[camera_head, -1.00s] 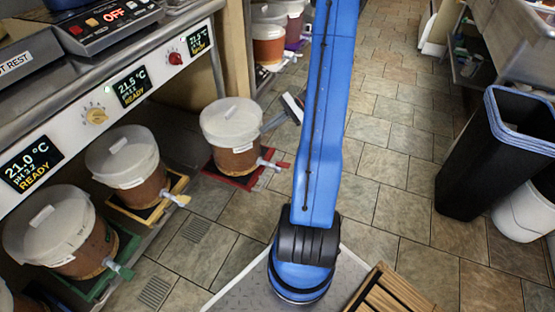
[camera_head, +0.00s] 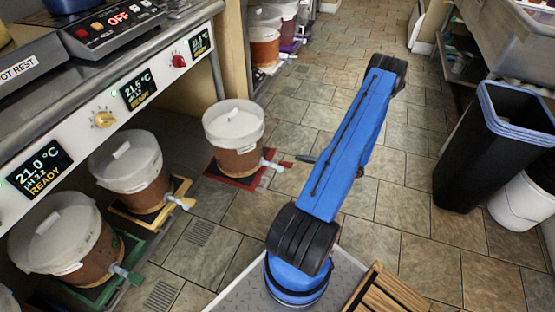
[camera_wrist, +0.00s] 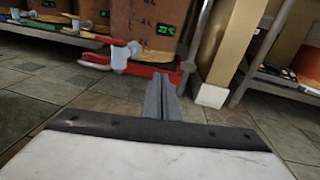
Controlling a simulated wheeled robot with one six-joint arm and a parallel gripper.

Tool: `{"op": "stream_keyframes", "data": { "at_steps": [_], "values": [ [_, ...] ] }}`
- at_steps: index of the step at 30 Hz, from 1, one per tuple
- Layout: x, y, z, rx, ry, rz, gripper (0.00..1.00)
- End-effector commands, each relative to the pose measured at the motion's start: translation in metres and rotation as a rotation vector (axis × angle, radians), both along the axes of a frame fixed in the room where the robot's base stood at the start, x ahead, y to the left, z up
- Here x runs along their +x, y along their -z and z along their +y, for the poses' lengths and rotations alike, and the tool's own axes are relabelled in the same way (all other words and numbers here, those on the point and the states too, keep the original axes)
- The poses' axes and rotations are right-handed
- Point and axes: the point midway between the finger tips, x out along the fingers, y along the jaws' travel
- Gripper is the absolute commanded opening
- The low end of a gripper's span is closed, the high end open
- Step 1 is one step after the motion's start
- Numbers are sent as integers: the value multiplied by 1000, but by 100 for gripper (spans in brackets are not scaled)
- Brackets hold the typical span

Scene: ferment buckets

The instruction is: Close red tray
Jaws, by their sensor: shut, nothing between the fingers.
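The red tray (camera_head: 222,178) is low on the left, pulled out onto the floor farther than the yellow and green trays. A brown bucket (camera_head: 236,150) with a whitish lid stands upright on it, its tap and a red part pointing right. My gripper (camera_head: 302,160) is just right of the tap, mostly hidden by my blue arm. In the wrist view my gripper (camera_wrist: 162,84) is shut and empty, its fingertips pointing towards the red tray (camera_wrist: 150,68) and the grey tap. I cannot tell whether the fingertips touch the tray.
Buckets on a yellow tray (camera_head: 152,212) and a green tray (camera_head: 108,286) stand nearer, under the counter (camera_head: 100,135). A wooden post (camera_wrist: 229,50) stands right of the red tray in the wrist view. A black bin (camera_head: 490,150) stands at right.

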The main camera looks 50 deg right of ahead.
Motion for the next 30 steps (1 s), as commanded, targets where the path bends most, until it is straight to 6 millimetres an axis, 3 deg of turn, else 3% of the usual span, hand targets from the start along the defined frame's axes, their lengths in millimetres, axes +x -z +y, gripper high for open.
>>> {"op": "stream_keyframes", "data": {
  "at_steps": [4, 11, 17, 30],
  "values": [
    [-17, 29, -10, 49, 82, -5, 0],
    [-22, 41, -14, 70, 122, -10, 0],
    [-1, 41, -5, 70, 119, -10, 0],
    [66, 41, 23, 69, 118, -9, 0]
  ]
}}
